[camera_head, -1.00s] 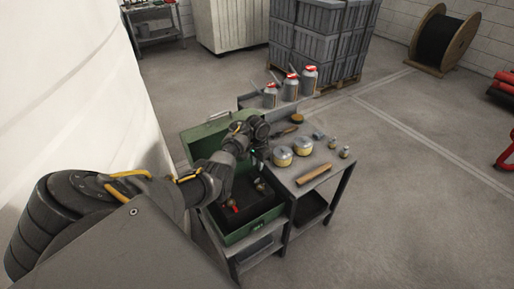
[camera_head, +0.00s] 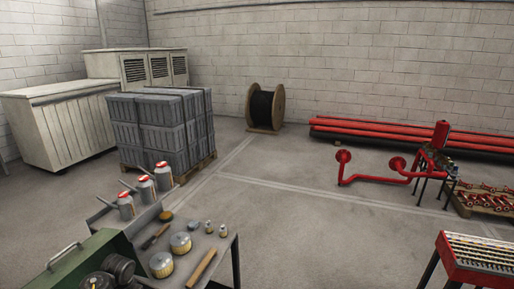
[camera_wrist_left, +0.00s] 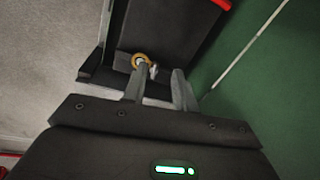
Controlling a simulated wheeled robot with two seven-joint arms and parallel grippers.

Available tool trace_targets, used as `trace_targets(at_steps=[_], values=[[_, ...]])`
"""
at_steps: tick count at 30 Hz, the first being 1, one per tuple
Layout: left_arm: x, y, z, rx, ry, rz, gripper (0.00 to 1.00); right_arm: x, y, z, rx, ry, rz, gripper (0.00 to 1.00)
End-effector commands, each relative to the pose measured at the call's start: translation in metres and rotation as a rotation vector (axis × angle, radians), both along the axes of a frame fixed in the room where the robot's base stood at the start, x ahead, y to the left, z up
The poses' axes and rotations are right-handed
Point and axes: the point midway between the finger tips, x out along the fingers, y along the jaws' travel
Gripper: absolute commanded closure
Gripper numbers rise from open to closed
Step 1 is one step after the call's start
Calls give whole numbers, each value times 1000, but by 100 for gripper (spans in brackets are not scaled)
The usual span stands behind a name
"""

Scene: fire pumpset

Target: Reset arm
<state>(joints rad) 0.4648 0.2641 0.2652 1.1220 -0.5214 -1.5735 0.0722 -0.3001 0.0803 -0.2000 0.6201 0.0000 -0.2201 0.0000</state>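A dark rounded joint of my left arm (camera_head: 118,268) shows at the bottom left of the head view, beside the raised lid of a green toolbox (camera_head: 65,270). The gripper end is out of that view. In the left wrist view my left gripper (camera_wrist_left: 160,85) has its two fingers apart with nothing held between them. A brass ring on a small metal fitting (camera_wrist_left: 142,60) lies beyond the fingertips, over a dark surface. A green panel (camera_wrist_left: 262,75) fills the right side. My right arm and gripper are in neither view.
A grey worktable (camera_head: 222,243) holds round tins (camera_head: 161,264), a wooden-handled brush, a wooden bar (camera_head: 201,267) and several small fittings. Red-capped cans (camera_head: 163,176) stand behind. Red pipework (camera_head: 375,180) and a red table (camera_head: 478,262) are at right. Open floor lies between.

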Motion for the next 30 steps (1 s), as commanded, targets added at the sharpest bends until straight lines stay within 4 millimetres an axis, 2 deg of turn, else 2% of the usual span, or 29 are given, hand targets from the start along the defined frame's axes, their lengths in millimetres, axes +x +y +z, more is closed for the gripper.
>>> trace_targets(at_steps=[1, 5, 9, 12, 15, 21, 30], values=[[-24, -10, -13, 37, -8, -15, 72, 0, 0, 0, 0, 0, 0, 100], [-81, -46, -26, 91, -60, -55, 72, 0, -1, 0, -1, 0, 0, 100], [-149, -98, -21, 83, -125, -95, 72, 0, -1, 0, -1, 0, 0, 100], [-186, -128, -10, 55, -164, -110, 72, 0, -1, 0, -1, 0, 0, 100], [-216, -150, 3, 24, -193, -118, 72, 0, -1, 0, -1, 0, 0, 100], [-263, -184, 30, -43, -235, -116, 72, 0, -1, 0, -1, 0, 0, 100], [-311, -214, 67, -127, -277, -96, 72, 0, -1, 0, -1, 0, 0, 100]])
